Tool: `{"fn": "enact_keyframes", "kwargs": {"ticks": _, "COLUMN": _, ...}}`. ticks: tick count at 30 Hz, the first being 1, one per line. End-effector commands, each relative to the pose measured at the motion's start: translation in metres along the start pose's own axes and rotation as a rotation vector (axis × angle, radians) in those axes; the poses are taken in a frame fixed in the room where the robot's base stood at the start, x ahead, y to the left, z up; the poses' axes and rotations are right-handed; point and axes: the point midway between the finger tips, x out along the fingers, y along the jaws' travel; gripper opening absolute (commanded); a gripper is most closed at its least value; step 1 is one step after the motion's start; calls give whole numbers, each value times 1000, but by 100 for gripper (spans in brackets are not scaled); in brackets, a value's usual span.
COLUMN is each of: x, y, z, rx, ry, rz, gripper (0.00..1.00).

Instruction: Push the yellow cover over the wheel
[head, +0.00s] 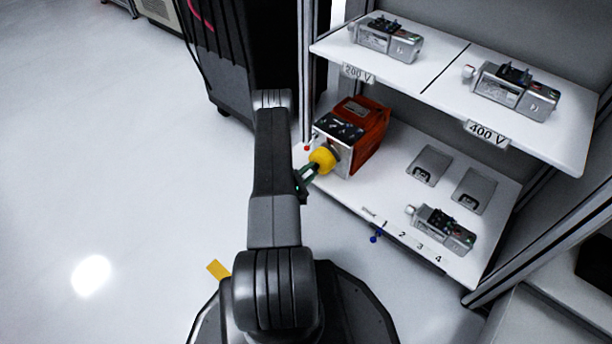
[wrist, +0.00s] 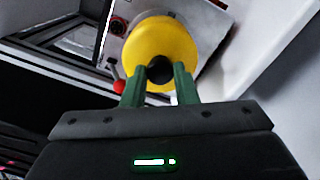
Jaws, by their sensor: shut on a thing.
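The yellow cover (head: 321,159) is at the front face of the orange and silver machine (head: 364,133) on the lower shelf. In the wrist view the round yellow cover (wrist: 160,48) sits straight ahead, with a dark part at its lower middle. My gripper (head: 308,175) reaches it from the front left. In the wrist view the green fingertips (wrist: 159,76) are shut on the dark part at the cover's near face.
A red knob (wrist: 119,87) on a lever is close to the left finger. A shelf post (head: 306,70) stands left of the machine. The upper shelf (head: 440,90) holds two grey motors. A third motor (head: 443,229) lies on the lower shelf at right, near two grey plates (head: 428,165).

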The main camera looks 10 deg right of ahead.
Motion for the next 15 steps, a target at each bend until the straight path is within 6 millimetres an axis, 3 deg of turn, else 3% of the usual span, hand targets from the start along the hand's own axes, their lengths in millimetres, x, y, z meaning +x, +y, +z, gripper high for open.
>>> {"fn": "enact_keyframes", "kwargs": {"ticks": 15, "x": 11, "y": -1, "z": 0, "rx": 0, "ry": -1, "rz": 0, "gripper": 0}}
